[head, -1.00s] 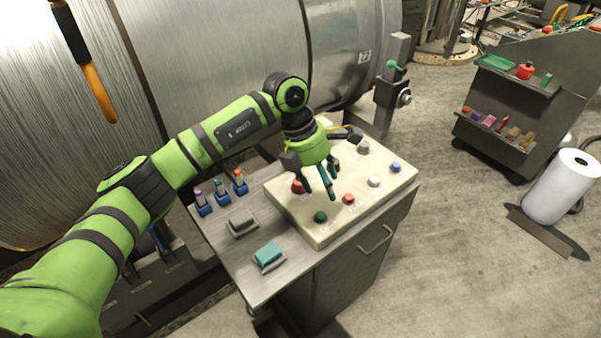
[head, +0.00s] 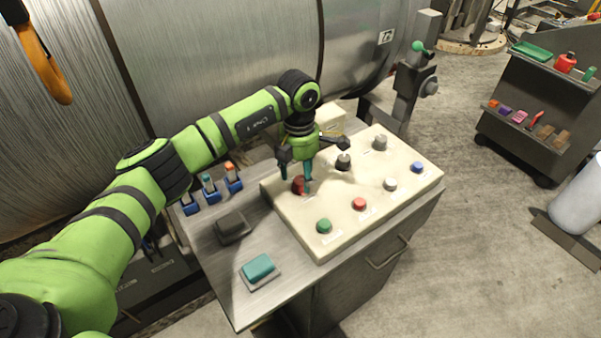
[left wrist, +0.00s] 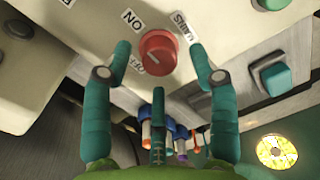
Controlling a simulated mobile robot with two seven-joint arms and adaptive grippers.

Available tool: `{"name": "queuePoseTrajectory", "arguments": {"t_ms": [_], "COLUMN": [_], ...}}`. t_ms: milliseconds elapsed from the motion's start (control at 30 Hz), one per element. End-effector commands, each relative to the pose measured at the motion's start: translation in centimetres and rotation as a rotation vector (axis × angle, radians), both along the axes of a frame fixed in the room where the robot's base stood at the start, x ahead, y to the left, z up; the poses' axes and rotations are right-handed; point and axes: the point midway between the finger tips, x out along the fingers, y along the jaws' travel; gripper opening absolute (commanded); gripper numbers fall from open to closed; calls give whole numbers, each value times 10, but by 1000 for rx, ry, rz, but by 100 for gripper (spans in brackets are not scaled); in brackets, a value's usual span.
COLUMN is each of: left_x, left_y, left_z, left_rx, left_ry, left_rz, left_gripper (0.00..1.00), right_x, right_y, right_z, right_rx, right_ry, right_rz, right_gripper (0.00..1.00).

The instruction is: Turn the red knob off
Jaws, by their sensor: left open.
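The red knob (head: 298,187) stands on the back left part of the cream control panel (head: 290,218). In the left wrist view the red knob (left wrist: 158,52) shows face-on, with a pale pointer mark and ON, OFF and MAINS labels around it. The mark lies on the OFF-label side of its face; its exact setting is hard to tell. My left gripper (head: 297,178) is over the knob with its fingers pointing down. In the left wrist view its open fingers (left wrist: 160,62) are on either side of the knob, with gaps showing. My right gripper is not in view.
A black knob (head: 343,163) and a grey knob (head: 379,143) share the panel. Green (head: 324,226), red (head: 359,204), white (head: 390,184) and blue (head: 417,168) buttons line its front. Two rocker-like blocks, dark (head: 232,226) and teal (head: 258,268), and several toggles (head: 210,190) are left.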

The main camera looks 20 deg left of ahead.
Motion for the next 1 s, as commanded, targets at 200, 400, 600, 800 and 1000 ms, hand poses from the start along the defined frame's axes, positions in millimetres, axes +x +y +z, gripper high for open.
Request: {"name": "queuePoseTrajectory", "arguments": {"t_ms": [200, 400, 600, 800, 1000], "left_x": [-1, -1, -1, -1, -1], "left_y": [0, 0, 0, 0, 0], "left_z": [-16, -17, -17, -17, -17], "left_rx": [-1, 0, 0, 0, 0], "left_ry": [1, 0, 0, 0, 0], "left_rz": [-1, -1, -1, 1, 38], "left_gripper": [59, 59, 3, 3, 3], "right_x": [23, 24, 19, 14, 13], "right_y": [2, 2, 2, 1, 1], "right_z": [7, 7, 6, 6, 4], "right_rx": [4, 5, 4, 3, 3], "right_ry": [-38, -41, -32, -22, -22], "right_rz": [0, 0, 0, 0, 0], "right_gripper": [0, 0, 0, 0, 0]}}
